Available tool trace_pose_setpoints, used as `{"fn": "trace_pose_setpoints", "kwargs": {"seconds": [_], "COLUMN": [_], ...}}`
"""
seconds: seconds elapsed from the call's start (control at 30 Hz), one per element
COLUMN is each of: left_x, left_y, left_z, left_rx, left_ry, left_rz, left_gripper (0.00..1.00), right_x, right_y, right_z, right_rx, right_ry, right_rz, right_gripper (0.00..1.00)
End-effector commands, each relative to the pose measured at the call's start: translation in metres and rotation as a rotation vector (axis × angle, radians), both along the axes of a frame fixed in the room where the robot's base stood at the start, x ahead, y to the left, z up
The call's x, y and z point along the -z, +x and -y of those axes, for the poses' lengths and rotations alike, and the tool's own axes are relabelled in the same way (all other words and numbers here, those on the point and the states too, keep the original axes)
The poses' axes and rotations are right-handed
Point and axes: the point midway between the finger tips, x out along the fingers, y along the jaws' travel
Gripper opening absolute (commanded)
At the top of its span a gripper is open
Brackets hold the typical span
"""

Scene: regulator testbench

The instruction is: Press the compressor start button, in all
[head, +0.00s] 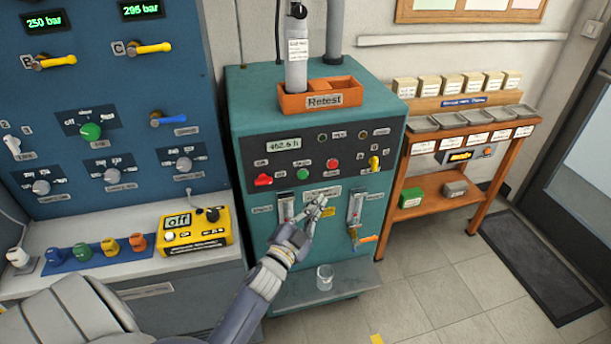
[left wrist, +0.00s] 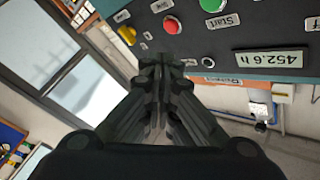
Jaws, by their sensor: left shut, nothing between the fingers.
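The teal compressor cabinet (head: 253,97) has a dark control panel with a green button (head: 302,174), a red button (head: 332,165) and a red switch (head: 264,180). The upside-down left wrist view shows the green button (left wrist: 211,5), with a "Start" label beside it, and the red button (left wrist: 172,25). My left gripper (head: 319,203) is shut and empty in front of the cabinet, appearing below the buttons in the head view. Its fingertips (left wrist: 160,62) appear close to the red button in the wrist view; I see no contact. My right gripper is not in view.
Two gauges flank my gripper, with an orange-handled valve (head: 367,239) at lower right. An orange Retest tray (head: 290,103) sits on top. A glass (head: 324,277) stands on the low shelf. A blue panel (head: 100,92) is left; a wooden rack (head: 437,185) is right.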

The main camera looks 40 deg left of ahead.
Motion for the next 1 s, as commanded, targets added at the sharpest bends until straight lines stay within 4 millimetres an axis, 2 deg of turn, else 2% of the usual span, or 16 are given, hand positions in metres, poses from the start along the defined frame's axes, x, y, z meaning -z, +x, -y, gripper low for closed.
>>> {"fn": "trace_pose_setpoints", "kwargs": {"seconds": [0.23, 0.7, 1.0], "left_x": [0.002, 0.002, 0.001], "left_y": [0.008, 0.048, 0.057], "left_z": [-0.009, -0.056, -0.067], "left_rx": [0.0, 0.001, 0.001], "left_ry": [0.001, 0.001, -0.001], "left_rz": [-0.001, -0.001, -0.002], "left_gripper": [0.0, 0.0, 0.0], "right_x": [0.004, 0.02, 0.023], "right_y": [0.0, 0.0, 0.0], "right_z": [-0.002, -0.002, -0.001], "right_rx": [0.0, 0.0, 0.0], "right_ry": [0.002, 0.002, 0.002], "right_rz": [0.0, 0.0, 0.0], "right_gripper": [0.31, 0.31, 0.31]}}
